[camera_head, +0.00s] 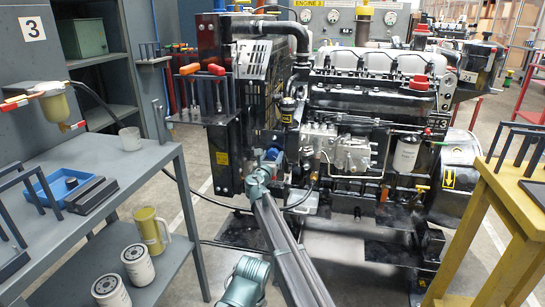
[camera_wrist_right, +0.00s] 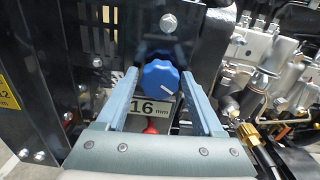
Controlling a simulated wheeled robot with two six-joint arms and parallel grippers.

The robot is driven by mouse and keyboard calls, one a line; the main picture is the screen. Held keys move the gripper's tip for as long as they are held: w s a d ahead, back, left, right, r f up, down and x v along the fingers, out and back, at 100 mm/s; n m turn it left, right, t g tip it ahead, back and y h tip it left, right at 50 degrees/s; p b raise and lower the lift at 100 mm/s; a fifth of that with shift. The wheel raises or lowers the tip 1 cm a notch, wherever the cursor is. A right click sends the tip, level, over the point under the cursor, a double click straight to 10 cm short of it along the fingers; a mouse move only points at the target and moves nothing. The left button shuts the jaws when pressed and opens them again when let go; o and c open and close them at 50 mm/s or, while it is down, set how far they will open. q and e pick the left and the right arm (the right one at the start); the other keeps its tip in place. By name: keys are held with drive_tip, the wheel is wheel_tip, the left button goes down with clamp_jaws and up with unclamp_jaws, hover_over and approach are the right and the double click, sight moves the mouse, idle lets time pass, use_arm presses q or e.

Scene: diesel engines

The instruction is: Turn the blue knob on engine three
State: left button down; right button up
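The blue knob (camera_wrist_right: 159,76) is round and scalloped, with a white pointer line toward its lower right. It is on a black plate above a "16 mm" label (camera_wrist_right: 150,107). It shows small in the head view (camera_head: 272,154), at the left side of engine three (camera_head: 365,100). My right gripper (camera_wrist_right: 159,80) is open, its fingers on the left and right of the knob; narrow gaps seem to show on both sides. In the head view my right gripper (camera_head: 261,172) is partly blurred into the engine's parts. My left gripper is not in view.
A yellow stand (camera_head: 505,195) is on the right. In the wrist view, a red part (camera_wrist_right: 151,130) sits below the label and metal pipes (camera_wrist_right: 245,95) are at right.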

drive_tip(key=c, duration=1)
drive_tip(key=shift+m, duration=0.4)
drive_tip(key=m, duration=0.6)
drive_tip(key=o, duration=1.4)
drive_tip(key=shift+s, duration=0.15)
